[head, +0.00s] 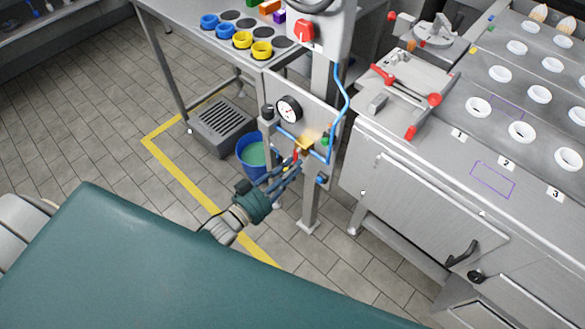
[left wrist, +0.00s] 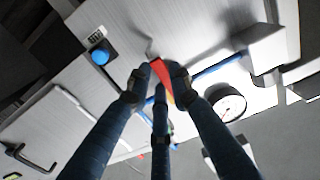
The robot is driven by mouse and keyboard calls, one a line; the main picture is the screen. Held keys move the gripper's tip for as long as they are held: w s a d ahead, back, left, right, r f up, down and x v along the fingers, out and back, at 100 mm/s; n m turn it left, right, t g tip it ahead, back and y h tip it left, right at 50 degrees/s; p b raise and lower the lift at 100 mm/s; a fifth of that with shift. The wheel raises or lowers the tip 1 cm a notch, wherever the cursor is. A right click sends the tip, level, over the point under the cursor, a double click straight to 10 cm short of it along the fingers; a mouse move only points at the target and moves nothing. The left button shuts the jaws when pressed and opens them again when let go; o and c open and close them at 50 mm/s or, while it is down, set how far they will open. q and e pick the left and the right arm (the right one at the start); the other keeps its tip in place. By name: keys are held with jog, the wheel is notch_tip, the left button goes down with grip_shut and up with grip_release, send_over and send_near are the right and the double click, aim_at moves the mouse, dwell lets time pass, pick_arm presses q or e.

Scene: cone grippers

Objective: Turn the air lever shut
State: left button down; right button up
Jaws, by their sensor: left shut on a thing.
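The air lever (left wrist: 159,69) is a small red handle on the grey panel (head: 322,116). In the head view it sits below the brass-coloured valve (head: 307,142), mostly covered by my fingers. My left gripper (head: 296,163) reaches up to it from the lower left. In the left wrist view, the fingertips of my left gripper (left wrist: 159,80) close around the red lever from both sides, with a third finger below. Part of the lever is hidden between the fingers. My right gripper is not in view.
A round gauge (head: 288,109) sits close above the lever. A blue hose (head: 346,98) runs down the panel's right side. A blue bucket (head: 250,157) stands behind my gripper. A steel cabinet (head: 420,205) stands to the right. The tiled floor at left is clear.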

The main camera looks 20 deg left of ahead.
pick_arm(q)
jog(key=shift+f, duration=0.1)
dwell(0.3)
jog(key=c, duration=1.5)
grip_release()
jog(key=shift+a, duration=0.1)
jog(key=shift+c, duration=0.2)
jog(key=shift+s, duration=0.15)
jog(key=v, duration=1.1)
jog(key=shift+s+a, duration=0.15)
jog(key=shift+s, duration=0.25)
